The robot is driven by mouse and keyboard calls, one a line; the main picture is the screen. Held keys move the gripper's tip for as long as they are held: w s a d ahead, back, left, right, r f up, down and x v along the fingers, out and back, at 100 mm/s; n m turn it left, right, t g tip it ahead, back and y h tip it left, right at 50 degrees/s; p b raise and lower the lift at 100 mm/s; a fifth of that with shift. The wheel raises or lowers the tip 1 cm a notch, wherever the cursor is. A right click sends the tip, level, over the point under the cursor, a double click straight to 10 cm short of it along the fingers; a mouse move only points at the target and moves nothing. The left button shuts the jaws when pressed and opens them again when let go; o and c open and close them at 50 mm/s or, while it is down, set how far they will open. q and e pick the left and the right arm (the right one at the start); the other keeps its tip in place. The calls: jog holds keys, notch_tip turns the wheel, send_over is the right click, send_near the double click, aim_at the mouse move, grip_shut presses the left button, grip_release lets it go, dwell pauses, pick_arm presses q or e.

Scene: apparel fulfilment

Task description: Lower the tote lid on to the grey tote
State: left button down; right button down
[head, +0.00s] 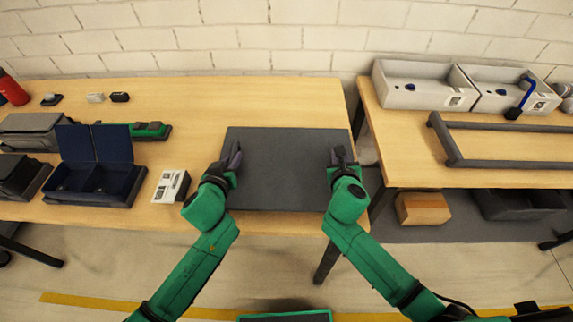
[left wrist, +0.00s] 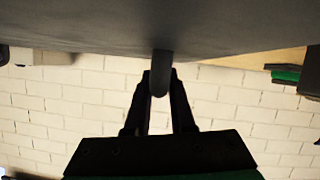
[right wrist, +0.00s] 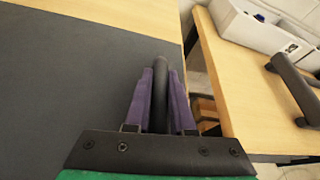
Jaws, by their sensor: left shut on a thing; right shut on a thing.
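The tote lid (head: 288,170) is a flat, dark grey panel between my two arms, over the front right part of the left table. My left gripper (head: 232,160) is at its left edge, shut on a dark handle (left wrist: 160,75). My right gripper (head: 338,158) is at its right edge, shut on the other handle (right wrist: 159,95) between purple fingers. The lid looks about level. The lid hides whatever is under it, so I cannot make out the grey tote there or the gap below the lid.
Left of the lid stand a small white box (head: 170,186), an open navy case (head: 133,150) and dark grey boxes (head: 30,124). The right table (head: 510,178) holds pale grey bins (head: 420,92) and a dark frame (head: 455,163). Bare tabletop (head: 240,98) lies behind the lid.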

pick_arm(q)
jog(key=shift+r, duration=0.15)
pick_arm(e)
jog(key=shift+r, duration=0.1)
dwell(0.4)
